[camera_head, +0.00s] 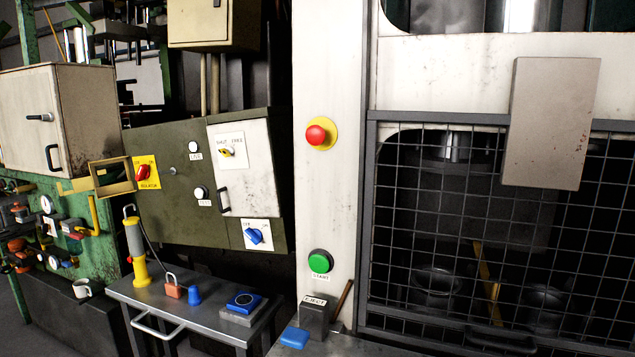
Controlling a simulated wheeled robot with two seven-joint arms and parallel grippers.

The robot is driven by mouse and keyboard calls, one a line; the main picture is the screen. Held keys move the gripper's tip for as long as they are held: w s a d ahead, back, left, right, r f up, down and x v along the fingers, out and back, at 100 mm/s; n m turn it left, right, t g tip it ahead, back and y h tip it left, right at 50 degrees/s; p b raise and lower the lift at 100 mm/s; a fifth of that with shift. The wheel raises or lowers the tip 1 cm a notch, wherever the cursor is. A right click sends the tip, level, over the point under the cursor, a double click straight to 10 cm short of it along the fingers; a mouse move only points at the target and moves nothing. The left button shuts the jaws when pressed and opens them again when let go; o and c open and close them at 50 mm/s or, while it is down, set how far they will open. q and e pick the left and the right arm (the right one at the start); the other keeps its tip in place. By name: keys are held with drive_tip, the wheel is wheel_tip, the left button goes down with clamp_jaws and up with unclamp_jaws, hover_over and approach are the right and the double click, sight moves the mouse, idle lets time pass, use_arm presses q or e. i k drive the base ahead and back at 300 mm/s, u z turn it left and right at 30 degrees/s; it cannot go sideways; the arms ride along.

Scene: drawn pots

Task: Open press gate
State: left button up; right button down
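The press gate (470,215) is a dark wire-mesh panel in a dark frame, filling the right of the head view. It is down across the press opening. A dark handle (500,340) shows low on the gate, near the bottom edge of the view. Behind the mesh I see dark round metal shapes and a slanted yellow bar (486,270). A plain grey-beige plate (552,122) hangs in front of the gate's upper part and hides some of it. Neither my left nor my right gripper is in view.
A white press column (335,200) left of the gate carries a red button (316,135) and a green START button (320,261). A grey cart (190,315) holds a yellow lamp-like tool (135,245), a padlock and blue items. Control cabinets (170,215) stand behind.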

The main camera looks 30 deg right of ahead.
sight(470, 327)
drive_tip(key=z, duration=2.15)
drive_tip(key=i, duration=0.2)
drive_tip(key=u, duration=0.35)
